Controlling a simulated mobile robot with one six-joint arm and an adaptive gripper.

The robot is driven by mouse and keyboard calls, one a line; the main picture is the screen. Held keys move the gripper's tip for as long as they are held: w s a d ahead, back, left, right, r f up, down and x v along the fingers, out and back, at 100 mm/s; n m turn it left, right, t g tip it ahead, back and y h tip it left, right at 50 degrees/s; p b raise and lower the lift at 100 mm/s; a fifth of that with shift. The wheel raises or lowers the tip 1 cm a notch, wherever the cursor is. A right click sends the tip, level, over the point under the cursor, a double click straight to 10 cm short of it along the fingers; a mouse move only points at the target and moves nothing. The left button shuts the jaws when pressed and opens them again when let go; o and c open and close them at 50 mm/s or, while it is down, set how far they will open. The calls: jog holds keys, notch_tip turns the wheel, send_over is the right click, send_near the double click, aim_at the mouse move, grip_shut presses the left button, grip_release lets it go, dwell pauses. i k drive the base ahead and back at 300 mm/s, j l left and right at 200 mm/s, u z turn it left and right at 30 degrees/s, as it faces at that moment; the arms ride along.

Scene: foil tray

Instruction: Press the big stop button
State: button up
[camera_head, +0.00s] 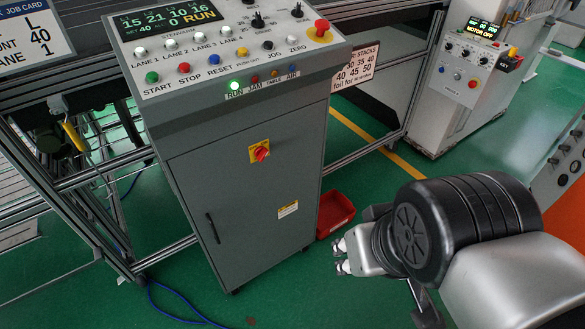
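The big stop button (321,26) is a red mushroom head on a yellow round base, at the right end of the sloping top panel of the grey console (241,162). A smaller red button (184,68) labelled STOP sits in the panel's front row, beside green START. My gripper (342,257) is at lower centre right, low beside the console's right side and well below the panel, apart from the button. Two small pale finger ends show; the gap between them is unclear, and my arm hides part of the gripper.
A red bin (334,213) lies on the green floor beside the console. A rotary switch (260,152) sticks out of the console door. A second control cabinet (462,75) stands at the upper right. A blue cable (178,308) crosses the floor at lower left.

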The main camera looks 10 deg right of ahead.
aim_at(322, 24)
jog(key=j+z, duration=0.25)
jog(key=j, duration=0.2)
jog(key=j+z, duration=0.2)
jog(key=j, duration=0.3)
jog(key=j+z, duration=0.25)
jog(key=j, duration=0.25)
jog(key=j+z, duration=0.25)
jog(key=j, duration=0.25)
jog(key=k+j+z, duration=0.1)
jog(key=j+z, duration=0.15)
jog(key=j, duration=0.2)
jog(key=k+j+z, duration=0.2)
jog(key=j, duration=0.25)
jog(key=k+j+z, duration=0.25)
jog(key=j, duration=1.4)
jog(key=i, duration=0.05)
